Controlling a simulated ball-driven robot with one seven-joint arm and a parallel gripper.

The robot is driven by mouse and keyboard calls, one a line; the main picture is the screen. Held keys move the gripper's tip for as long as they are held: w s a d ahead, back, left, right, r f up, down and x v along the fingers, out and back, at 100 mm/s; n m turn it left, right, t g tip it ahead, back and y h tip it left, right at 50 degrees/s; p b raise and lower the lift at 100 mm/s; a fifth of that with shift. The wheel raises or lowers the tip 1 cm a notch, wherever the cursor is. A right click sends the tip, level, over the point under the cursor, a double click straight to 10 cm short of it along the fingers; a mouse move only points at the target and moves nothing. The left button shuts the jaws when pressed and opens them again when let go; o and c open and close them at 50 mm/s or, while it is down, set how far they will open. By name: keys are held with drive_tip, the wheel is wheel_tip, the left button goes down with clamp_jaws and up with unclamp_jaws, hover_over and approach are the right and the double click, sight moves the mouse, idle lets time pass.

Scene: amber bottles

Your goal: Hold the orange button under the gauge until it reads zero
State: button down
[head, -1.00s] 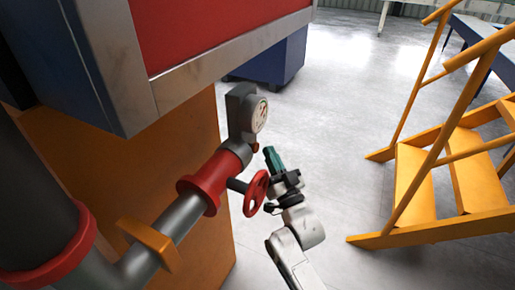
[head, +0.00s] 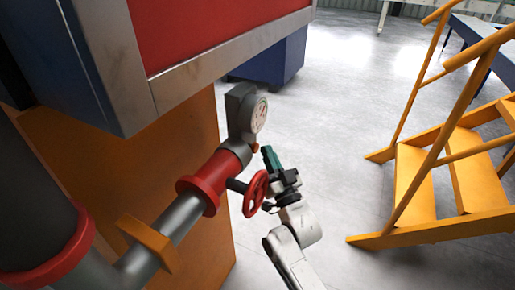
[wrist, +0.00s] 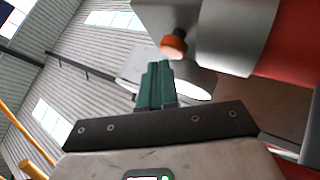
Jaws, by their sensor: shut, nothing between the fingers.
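The gauge (head: 259,115) has a white round dial on a dark grey housing above the pipe; its needle is too small to read. The small orange button (head: 256,148) sits below the dial, and it shows large in the wrist view (wrist: 173,46). My gripper (head: 267,150) has green fingers, which are shut and empty. Its tips are close to the button, just right of it in the head view. In the wrist view the fingertips (wrist: 158,64) lie just below and left of the button. A small gap seems to remain; I cannot tell contact for certain.
A red handwheel (head: 256,192) stands close beside my gripper on the red-flanged pipe (head: 205,182). A blue and red machine body (head: 160,60) overhangs at the upper left. Yellow steps (head: 425,185) stand at the right. The floor between is clear.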

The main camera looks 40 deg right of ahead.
drive_tip(key=shift+w+a+r, duration=0.15)
drive_tip(key=shift+w+a, duration=0.4)
drive_tip(key=shift+w, duration=0.35)
idle(1.4)
drive_tip(key=shift+s, duration=0.15)
idle(2.2)
drive_tip(key=shift+s, duration=0.15)
drive_tip(key=shift+s+a, duration=0.15)
drive_tip(key=shift+s, duration=0.6)
drive_tip(key=s, duration=0.1)
drive_tip(key=s+d+b, duration=0.1)
drive_tip(key=s, duration=0.1)
drive_tip(key=s+d, duration=0.1)
drive_tip(key=shift+s, duration=0.35)
